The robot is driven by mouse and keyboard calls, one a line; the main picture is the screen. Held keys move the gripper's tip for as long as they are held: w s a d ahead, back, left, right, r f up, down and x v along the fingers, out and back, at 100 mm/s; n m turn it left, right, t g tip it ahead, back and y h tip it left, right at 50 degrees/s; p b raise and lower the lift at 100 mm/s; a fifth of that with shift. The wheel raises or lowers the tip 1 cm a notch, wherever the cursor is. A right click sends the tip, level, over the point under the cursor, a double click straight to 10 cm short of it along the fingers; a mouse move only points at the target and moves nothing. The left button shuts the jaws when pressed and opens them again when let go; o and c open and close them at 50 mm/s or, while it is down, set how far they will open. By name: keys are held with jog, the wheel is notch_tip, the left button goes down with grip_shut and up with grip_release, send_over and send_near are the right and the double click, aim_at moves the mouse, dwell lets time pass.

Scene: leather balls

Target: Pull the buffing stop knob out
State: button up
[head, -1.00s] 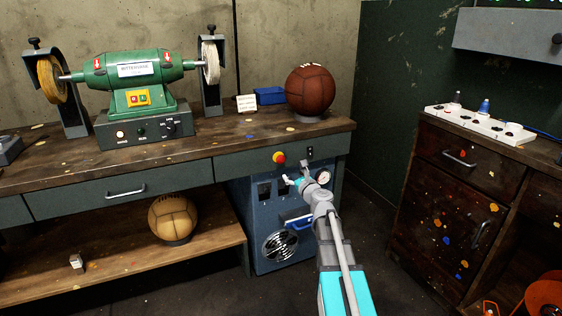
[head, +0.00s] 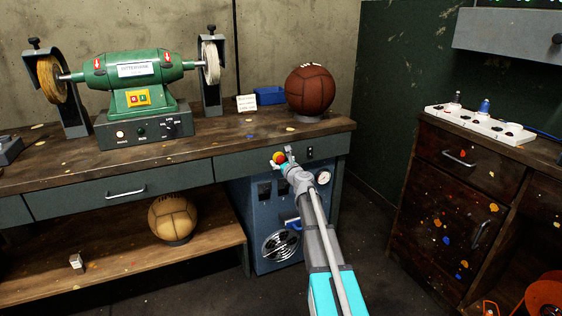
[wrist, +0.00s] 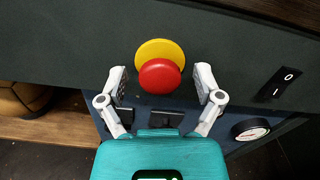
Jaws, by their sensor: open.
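The buffing stop knob is a red mushroom button (wrist: 160,76) on a round yellow base (wrist: 158,50), set in the dark green bench front. In the head view the red knob (head: 278,157) is partly covered by my gripper (head: 283,157). In the wrist view my gripper (wrist: 160,85) is open, with one pale finger on each side of the red knob. Gaps show between the fingers and the knob, and nothing is held.
A black rocker switch (wrist: 278,84) is right of the knob. A round gauge (wrist: 251,129) sits lower right on the blue cabinet (head: 265,215). The bench top (head: 235,132) overhangs above, with a green buffing machine (head: 138,75) and a brown ball (head: 310,90) on it.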

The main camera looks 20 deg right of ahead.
grip_shut()
jog(key=shift+s+d, duration=0.1)
jog(key=shift+s, duration=0.5)
grip_release()
dwell(0.4)
jog(key=s, duration=1.2)
jog(key=shift+d, duration=0.4)
